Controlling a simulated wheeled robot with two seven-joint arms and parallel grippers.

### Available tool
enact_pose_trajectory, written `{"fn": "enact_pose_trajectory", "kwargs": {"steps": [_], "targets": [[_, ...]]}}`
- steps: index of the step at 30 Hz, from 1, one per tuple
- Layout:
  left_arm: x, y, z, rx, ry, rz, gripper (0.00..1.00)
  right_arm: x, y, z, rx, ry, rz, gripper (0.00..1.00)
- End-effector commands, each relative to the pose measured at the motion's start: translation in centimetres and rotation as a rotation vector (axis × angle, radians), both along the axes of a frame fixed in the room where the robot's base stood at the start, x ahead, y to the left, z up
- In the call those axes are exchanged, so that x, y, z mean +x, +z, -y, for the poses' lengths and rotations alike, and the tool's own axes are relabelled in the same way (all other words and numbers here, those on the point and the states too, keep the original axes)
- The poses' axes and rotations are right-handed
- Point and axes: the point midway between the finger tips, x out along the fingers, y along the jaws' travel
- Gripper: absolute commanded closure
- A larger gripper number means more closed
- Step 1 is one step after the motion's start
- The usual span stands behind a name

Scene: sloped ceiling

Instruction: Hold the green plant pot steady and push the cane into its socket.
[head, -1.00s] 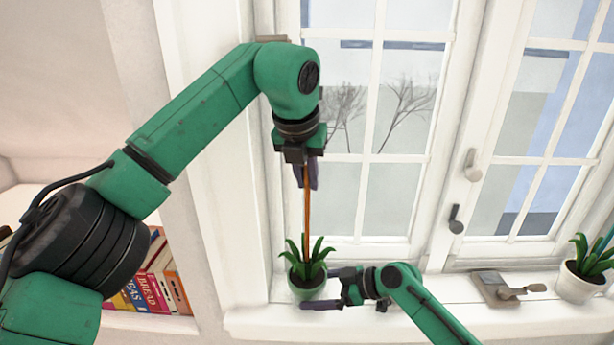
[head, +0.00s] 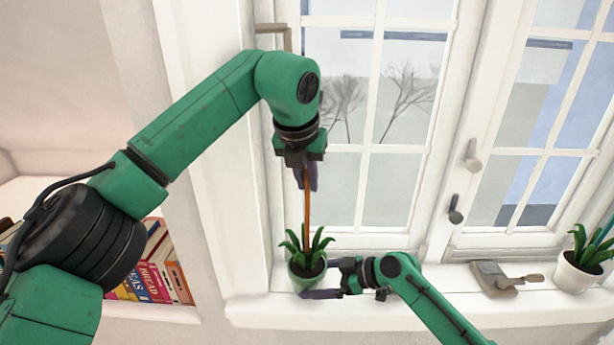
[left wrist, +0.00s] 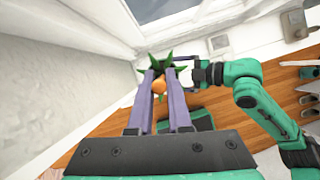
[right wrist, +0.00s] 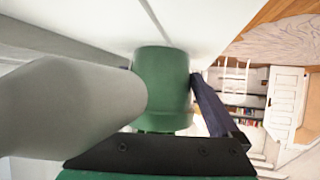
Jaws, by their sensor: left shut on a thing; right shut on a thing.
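The green plant pot (head: 306,278), with a leafy plant in it, stands on the window sill in the head view. My right gripper (head: 327,278) is shut on it from the right. In the right wrist view the pot (right wrist: 162,85) sits between the two fingers. The orange-brown cane (head: 307,205) stands about upright above the pot. My left gripper (head: 307,178) is shut on its upper end. In the left wrist view the cane (left wrist: 159,87) is seen end-on between the fingers, over the leaves. Its lower end is hidden among the leaves, so I cannot tell whether it is in the socket.
A white pot with a plant (head: 580,272) stands on the right of the sill (head: 400,308). The window frame (head: 365,200) is close behind the cane. Books (head: 150,275) stand on a shelf at lower left.

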Motion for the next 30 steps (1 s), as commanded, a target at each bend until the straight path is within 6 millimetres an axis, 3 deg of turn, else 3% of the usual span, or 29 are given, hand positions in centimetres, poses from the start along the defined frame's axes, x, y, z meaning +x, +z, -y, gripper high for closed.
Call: {"fn": "enact_pose_trajectory", "kwargs": {"steps": [25, 26, 27, 28, 30], "targets": [[0.0, -2.1, 0.0, 0.0, 0.0, 0.0, 1.0, 0.1, 0.1, 0.0, 0.001, -0.001, 0.002, 0.32], [0.0, -2.1, 0.0, 0.0, 0.0, 0.0, 0.72, 0.1, 0.1, 0.0, 0.001, -0.001, 0.002, 0.32], [0.0, -2.1, 0.0, 0.0, 0.0, 0.0, 0.56, 0.1, 0.1, 0.0, 0.001, -0.001, 0.002, 0.32], [0.0, -2.1, 0.0, 0.0, 0.0, 0.0, 0.48, 0.1, 0.1, 0.0, 0.001, -0.001, 0.002, 0.32], [0.0, -2.1, 0.0, 0.0, 0.0, 0.0, 0.48, 0.1, 0.1, 0.0, 0.001, -0.001, 0.002, 0.32]]}}
